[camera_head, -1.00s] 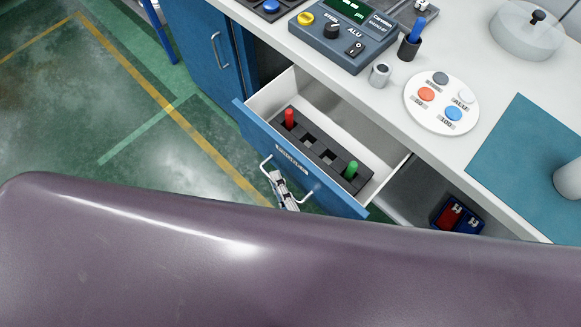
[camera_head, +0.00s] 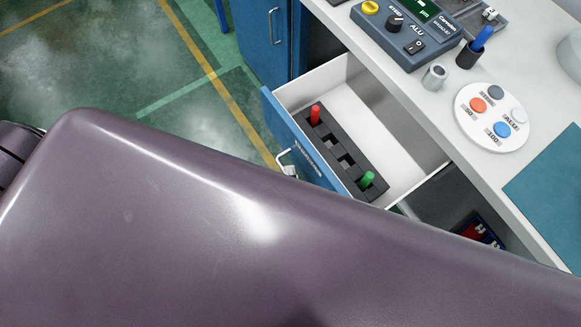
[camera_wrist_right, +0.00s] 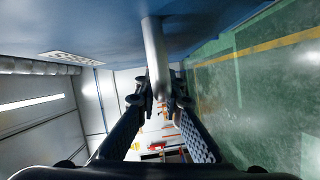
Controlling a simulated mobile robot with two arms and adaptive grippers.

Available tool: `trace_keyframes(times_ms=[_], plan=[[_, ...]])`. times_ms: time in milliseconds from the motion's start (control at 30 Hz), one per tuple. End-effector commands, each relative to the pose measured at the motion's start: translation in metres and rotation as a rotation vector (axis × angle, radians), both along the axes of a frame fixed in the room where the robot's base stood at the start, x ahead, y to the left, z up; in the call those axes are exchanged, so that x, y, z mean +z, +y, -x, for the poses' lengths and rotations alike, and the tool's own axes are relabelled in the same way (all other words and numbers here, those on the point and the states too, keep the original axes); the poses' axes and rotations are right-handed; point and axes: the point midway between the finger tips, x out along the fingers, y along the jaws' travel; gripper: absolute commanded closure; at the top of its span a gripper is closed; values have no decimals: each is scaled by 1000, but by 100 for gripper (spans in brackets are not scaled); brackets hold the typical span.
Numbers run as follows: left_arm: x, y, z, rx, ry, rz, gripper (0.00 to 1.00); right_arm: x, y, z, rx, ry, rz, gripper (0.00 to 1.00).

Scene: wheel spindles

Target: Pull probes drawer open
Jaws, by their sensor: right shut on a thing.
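The probes drawer (camera_head: 405,170) stands open, pulled out from under the bench top. It has a blue front (camera_head: 318,152) and a white inside. In it lies a black rack (camera_head: 338,145) with a red-topped probe (camera_head: 315,115) and a green-topped probe (camera_head: 367,179). My right gripper (camera_head: 290,170) is at the drawer's handle (camera_head: 282,154), mostly hidden behind my purple arm. In the right wrist view the gripper (camera_wrist_right: 160,98) is shut on the handle's metal bar (camera_wrist_right: 154,50). My left gripper is not in view.
A second open compartment (camera_head: 478,232) with red and blue items lies right of the drawer. Green floor (camera_head: 100,80) is clear at left.

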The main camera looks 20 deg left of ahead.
Motion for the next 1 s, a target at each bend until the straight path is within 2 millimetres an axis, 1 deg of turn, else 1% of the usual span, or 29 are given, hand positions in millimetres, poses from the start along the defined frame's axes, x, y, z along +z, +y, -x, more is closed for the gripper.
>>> trace_keyframes(times_ms=[33, 167, 433, 533, 667, 800, 1000], plan=[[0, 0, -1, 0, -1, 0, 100, -1, -1, 1, 0, 3, 2, 89], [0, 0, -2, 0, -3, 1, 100, -1, -1, 0, 0, 3, 1, 74], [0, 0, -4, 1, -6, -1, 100, 0, -1, 1, 0, 1, 0, 74], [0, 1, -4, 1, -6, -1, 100, -1, -4, 6, 0, 3, 1, 74], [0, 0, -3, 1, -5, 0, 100, 0, -14, 22, 0, 6, 2, 74], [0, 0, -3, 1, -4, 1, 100, 3, -30, 49, 0, 7, 2, 74], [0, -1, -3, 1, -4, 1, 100, 6, -51, 82, 0, 6, 2, 74]])
